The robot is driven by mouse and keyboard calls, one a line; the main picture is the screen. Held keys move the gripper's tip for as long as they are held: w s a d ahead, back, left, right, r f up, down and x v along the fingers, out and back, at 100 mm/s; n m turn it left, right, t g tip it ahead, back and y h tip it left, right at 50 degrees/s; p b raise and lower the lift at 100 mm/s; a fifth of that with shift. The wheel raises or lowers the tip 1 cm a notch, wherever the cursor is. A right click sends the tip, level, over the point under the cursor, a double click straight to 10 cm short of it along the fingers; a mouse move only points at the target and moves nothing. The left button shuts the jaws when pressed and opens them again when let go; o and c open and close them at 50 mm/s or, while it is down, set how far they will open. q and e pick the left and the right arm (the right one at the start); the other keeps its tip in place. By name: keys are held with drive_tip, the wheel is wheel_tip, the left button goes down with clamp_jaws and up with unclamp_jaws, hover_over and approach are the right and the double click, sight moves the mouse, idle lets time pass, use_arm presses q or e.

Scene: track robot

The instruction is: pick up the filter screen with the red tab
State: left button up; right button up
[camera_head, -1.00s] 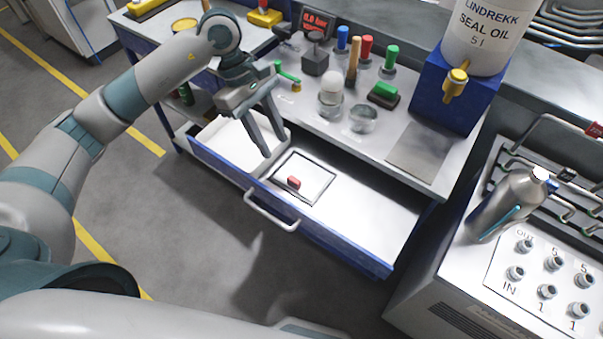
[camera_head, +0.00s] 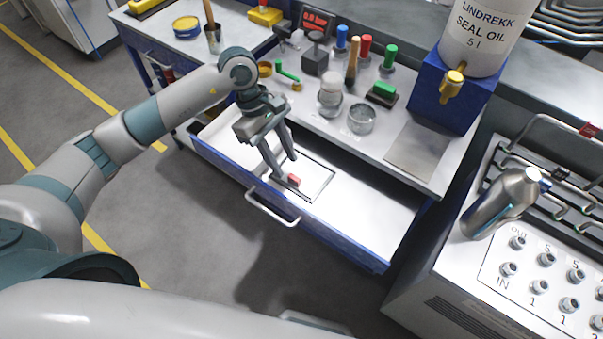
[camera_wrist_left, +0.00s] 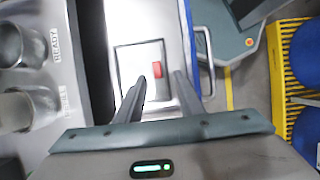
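The filter screen (camera_head: 318,181) is a flat square with a dark frame and a pale mesh, lying in the open drawer. Its red tab (camera_head: 294,180) sits at the edge near the drawer handle. In the left wrist view the screen (camera_wrist_left: 137,62) lies ahead of the fingers, with the red tab (camera_wrist_left: 157,69) between the two finger lines. My left gripper (camera_head: 288,168) is open and empty, its fingertips close above the tab side of the screen; contact cannot be told. My right gripper is not in view.
The drawer (camera_head: 372,218) is pulled out, its handle (camera_head: 270,208) facing the floor side. A metal bottle (camera_head: 500,203) stands at the right.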

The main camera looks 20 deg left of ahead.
sight(294, 177)
use_arm(q)
drive_tip(key=shift+d+f+p, duration=0.3)
drive_tip(key=shift+f+p, duration=0.05)
drive_tip(key=shift+p, duration=0.1)
drive_tip(key=p+x, duration=0.2)
drive_tip(key=x, duration=0.1)
drive_tip(key=shift+w+d+f, duration=0.1)
drive_tip(key=shift+d+f, duration=0.15)
drive_tip(key=shift+f, duration=0.3)
clamp_jaws()
